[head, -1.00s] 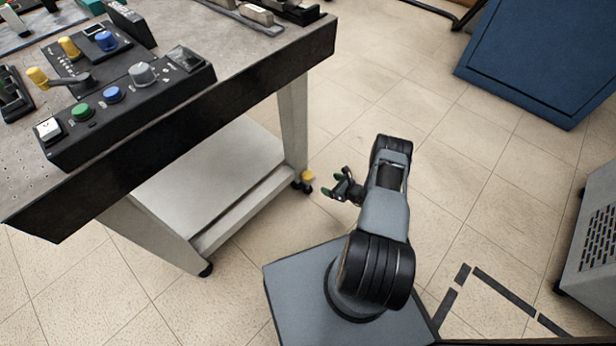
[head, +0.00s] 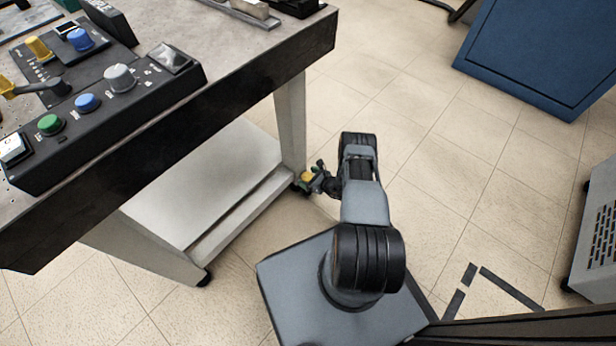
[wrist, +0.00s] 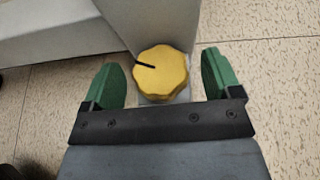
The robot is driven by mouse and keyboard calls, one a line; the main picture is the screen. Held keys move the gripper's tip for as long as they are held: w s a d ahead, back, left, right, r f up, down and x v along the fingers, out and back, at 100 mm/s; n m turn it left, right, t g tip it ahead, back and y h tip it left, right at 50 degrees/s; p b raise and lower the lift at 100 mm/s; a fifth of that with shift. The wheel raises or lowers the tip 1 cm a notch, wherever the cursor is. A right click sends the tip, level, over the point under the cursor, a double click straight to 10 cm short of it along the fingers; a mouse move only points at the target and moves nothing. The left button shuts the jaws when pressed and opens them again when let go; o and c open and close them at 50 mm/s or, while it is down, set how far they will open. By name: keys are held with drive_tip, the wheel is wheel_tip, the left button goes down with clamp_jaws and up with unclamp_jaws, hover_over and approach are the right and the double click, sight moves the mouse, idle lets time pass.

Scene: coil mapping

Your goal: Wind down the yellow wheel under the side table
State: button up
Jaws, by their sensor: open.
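The yellow wheel (wrist: 161,73) is a lobed knob with a black mark pointing to its upper left in the wrist view. It sits at the foot of the side table's leg (wrist: 155,22). In the head view the yellow wheel (head: 306,177) shows only in part beside my gripper (head: 317,180). My gripper (wrist: 164,82) is open, with one green finger on each side of the wheel. A gap shows between each finger and the wheel in the wrist view. I cannot tell how far the fingers are from it in depth. The side table (head: 245,85) has a dark edge and pale legs.
A control box (head: 105,110) with coloured knobs stands on the table top. A pale lower shelf (head: 205,180) lies beneath, left of the leg. A blue cabinet (head: 535,55) is at the upper right and a grey unit (head: 597,235) at the right. Tiled floor (head: 440,150) between them is clear.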

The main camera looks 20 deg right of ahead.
drive_tip(key=shift+c, duration=0.3)
drive_tip(key=c, duration=0.9)
drive_tip(key=shift+a+m+t+h+p, duration=0.2)
drive_tip(key=shift+m+t+h+p, duration=0.15)
drive_tip(key=shift+m+h, duration=0.35)
drive_tip(key=shift+m+t+h, duration=0.25)
drive_tip(key=shift+m+h, duration=0.65)
drive_tip(key=shift+h, duration=0.2)
drive_tip(key=o, duration=1)
drive_tip(key=shift+c, duration=0.2)
